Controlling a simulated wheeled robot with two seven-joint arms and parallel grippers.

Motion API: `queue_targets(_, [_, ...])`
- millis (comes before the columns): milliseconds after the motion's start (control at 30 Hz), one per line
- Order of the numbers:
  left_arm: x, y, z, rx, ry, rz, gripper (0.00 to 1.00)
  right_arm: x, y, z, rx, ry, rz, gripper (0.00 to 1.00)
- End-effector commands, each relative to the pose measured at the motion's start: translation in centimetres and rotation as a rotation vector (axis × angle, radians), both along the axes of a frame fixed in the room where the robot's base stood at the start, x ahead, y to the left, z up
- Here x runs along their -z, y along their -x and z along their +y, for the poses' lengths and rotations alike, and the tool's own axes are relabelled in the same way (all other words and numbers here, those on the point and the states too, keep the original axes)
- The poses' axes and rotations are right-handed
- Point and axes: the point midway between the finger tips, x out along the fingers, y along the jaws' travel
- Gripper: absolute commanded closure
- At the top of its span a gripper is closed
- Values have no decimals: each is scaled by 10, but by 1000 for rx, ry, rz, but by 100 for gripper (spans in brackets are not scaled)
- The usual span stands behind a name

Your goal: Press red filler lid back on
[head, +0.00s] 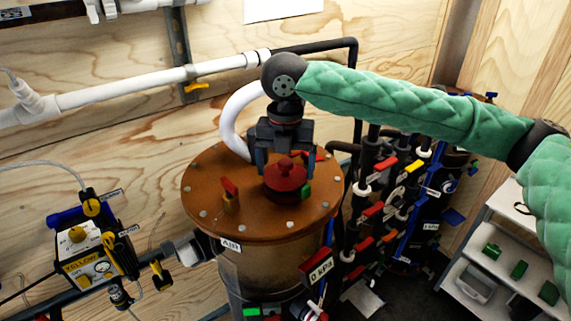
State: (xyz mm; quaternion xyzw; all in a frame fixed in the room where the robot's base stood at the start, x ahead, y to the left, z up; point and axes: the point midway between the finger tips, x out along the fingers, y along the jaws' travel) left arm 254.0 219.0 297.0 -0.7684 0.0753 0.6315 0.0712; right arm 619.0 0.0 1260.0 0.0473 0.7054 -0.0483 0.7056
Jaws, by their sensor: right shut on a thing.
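The red filler lid (286,181) sits in the middle of the round brown top plate (240,222) of a tank. It appears level; I cannot tell whether it is fully seated. My right gripper (285,163) points down at the lid from above, with its fingers around the lid's upper part, shut on it. The fingers hide part of the lid's knob and far side. My right arm reaches in from the right in a green quilted sleeve. My left gripper is not in view.
A red-handled valve (229,188) stands on the plate left of the lid, and a green piece (306,191) sits just right of it. A white curved hose (235,120) rises behind. Several valves and pipes crowd the right. A white shelf unit (490,275) stands lower right.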

Motion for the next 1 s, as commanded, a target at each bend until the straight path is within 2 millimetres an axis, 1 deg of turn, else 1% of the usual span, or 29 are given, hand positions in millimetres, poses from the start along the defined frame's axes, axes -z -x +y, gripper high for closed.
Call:
queue_targets(267, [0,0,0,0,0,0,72,0,0,0,0,0,0,36])
queue_targets(1000, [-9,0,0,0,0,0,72,0,0,0,0,0,0,36])
